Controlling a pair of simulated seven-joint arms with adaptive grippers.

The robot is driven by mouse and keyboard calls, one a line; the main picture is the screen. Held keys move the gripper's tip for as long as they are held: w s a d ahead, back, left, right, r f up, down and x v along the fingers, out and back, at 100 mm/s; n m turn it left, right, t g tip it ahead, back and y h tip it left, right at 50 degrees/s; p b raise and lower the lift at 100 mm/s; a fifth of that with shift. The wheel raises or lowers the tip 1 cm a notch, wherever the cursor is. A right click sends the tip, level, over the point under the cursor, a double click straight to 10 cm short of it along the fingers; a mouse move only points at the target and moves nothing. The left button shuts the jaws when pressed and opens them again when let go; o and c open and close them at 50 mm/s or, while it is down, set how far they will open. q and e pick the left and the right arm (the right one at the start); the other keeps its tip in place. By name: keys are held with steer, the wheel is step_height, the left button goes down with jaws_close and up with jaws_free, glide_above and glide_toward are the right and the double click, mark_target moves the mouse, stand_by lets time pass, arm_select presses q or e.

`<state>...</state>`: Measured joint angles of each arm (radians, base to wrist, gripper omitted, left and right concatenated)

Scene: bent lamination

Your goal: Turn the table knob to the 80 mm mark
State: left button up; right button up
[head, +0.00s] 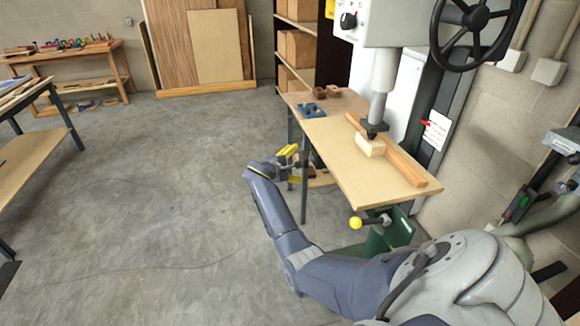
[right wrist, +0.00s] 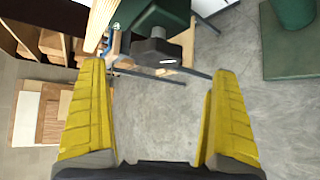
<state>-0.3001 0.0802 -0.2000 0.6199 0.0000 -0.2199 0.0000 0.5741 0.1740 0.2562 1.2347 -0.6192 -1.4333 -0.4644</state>
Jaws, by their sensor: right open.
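My right gripper (head: 290,157) is open and empty beside the left edge of the drill-press table (head: 345,165), slightly below its top. In the right wrist view its yellow fingers (right wrist: 158,68) are wide apart. Between and beyond them is a dark knob-like part (right wrist: 156,52) on a grey shaft at a green housing; I cannot tell if it is the table knob. A yellow ball on a lever (head: 356,223) sticks out below the table's front edge. A red pointer (head: 426,123) stands beside a white label on the column; its marks are too small to read. My left gripper is not in view.
A pale wood block (head: 370,146) lies under the press spindle against a long wooden fence (head: 390,155). Blue parts (head: 312,110) sit on a bench behind. A black handwheel (head: 476,28) is at upper right. The floor left of my arm is clear.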

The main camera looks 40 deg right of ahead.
steer(key=shift+v, duration=1.8)
